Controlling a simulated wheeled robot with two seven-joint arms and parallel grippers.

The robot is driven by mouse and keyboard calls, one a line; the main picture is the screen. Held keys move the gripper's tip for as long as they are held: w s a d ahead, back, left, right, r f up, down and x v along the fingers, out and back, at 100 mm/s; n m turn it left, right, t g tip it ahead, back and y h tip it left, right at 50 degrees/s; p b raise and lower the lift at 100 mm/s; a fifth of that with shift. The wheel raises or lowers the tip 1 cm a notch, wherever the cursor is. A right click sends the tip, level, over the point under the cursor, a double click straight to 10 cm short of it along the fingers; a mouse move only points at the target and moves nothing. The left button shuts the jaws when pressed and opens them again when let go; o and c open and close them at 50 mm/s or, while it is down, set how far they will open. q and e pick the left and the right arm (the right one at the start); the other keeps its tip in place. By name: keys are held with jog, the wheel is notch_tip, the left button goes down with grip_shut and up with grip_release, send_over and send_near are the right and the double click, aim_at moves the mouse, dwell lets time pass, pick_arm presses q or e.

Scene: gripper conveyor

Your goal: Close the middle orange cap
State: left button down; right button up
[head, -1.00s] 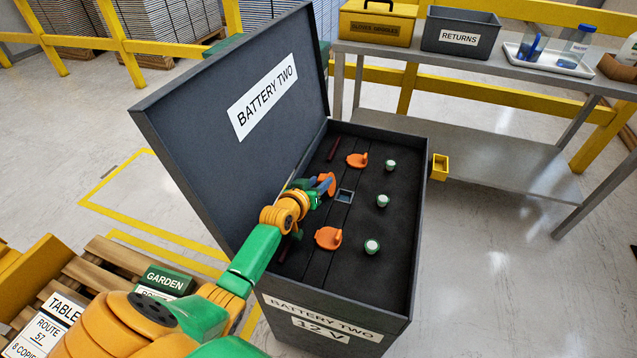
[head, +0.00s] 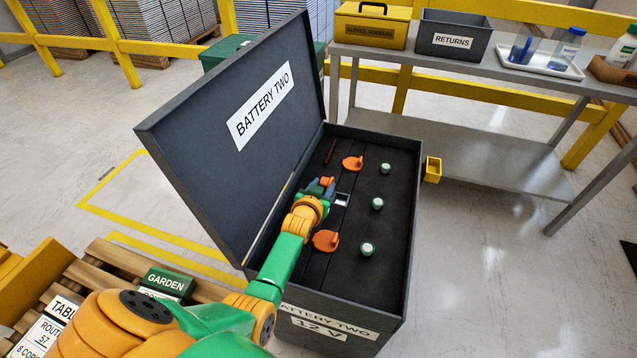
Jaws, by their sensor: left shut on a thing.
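The middle orange cap (head: 327,181) is in the open battery box (head: 395,300), mostly hidden behind my gripper; only a small orange part shows. My left gripper (head: 325,187) is over it, shut on it, with the blue fingers partly hidden by the wrist. A square socket (head: 342,199) with a pale inside shows uncovered just right of the gripper. Another orange cap (head: 352,163) lies behind and a third orange cap (head: 326,241) lies in front, in the same row. My right gripper is not in view.
White-topped green posts (head: 377,204) stand in a row to the right of the caps. The box's raised lid (head: 220,160) stands close on the left of my arm. A dark red bar (head: 330,151) lies near the back. A grey bench (head: 490,75) stands behind.

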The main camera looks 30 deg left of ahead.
pick_arm(q)
jog(key=shift+w+d+f+m+y+b, duration=0.1)
jog(key=shift+d+m+y+b, duration=0.4)
jog(key=shift+d+m+b, duration=0.1)
jog(key=shift+d+m+y+b, duration=0.3)
jog(key=shift+m+y+b, duration=0.1)
jog(key=shift+w, duration=0.1)
jog(key=c, duration=0.6)
grip_release()
